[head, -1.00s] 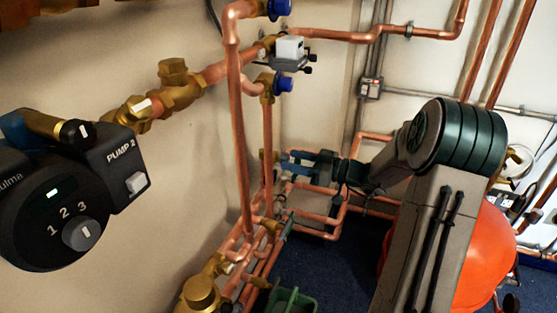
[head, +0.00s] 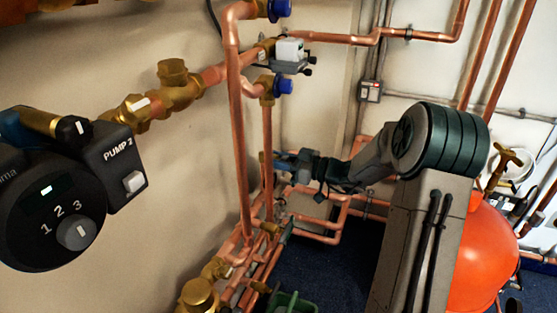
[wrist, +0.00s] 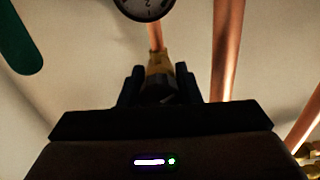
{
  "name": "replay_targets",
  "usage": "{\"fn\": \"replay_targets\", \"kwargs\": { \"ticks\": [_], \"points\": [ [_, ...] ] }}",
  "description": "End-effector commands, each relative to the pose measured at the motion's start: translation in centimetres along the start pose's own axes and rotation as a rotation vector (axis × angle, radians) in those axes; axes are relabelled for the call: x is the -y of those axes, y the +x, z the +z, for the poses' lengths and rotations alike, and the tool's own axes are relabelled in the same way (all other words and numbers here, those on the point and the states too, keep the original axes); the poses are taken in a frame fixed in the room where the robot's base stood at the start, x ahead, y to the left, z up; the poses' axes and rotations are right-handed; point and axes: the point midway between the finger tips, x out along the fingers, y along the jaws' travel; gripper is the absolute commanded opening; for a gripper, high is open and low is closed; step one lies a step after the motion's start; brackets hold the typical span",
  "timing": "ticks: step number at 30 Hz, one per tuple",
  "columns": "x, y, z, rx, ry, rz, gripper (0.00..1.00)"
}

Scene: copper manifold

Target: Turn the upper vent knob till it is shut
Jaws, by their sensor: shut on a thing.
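In the wrist view the upper vent knob (wrist: 163,95) is a small dark knob with a pale mark, in front of a brass fitting (wrist: 160,64) on a copper pipe. The two dark fingers of my gripper (wrist: 158,86) stand on either side of it, shut on it. Much of the knob is hidden by the gripper body, so how far it is turned is hard to tell. In the head view my gripper (head: 280,162) reaches left to the copper pipes by the wall; the knob cannot be made out there.
A round gauge (wrist: 145,6) sits just above the fitting in the wrist view. A vertical copper pipe (wrist: 226,50) runs close on the right. In the head view a black pump (head: 55,215) is at the left and a red tank (head: 487,250) stands at the right.

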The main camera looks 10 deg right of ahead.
Motion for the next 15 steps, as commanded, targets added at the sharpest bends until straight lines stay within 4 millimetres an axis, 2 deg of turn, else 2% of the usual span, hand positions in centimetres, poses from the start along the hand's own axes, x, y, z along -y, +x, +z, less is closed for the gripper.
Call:
{"fn": "replay_targets", "kwargs": {
  "ticks": [8, 15],
  "points": [
    [0.0, -0.01, 0.13, 0.0, 0.054, 0.0, 0.08],
    [0.0, 0.0, 0.23, 0.001, 0.208, -0.001, 0.08]
  ]
}}
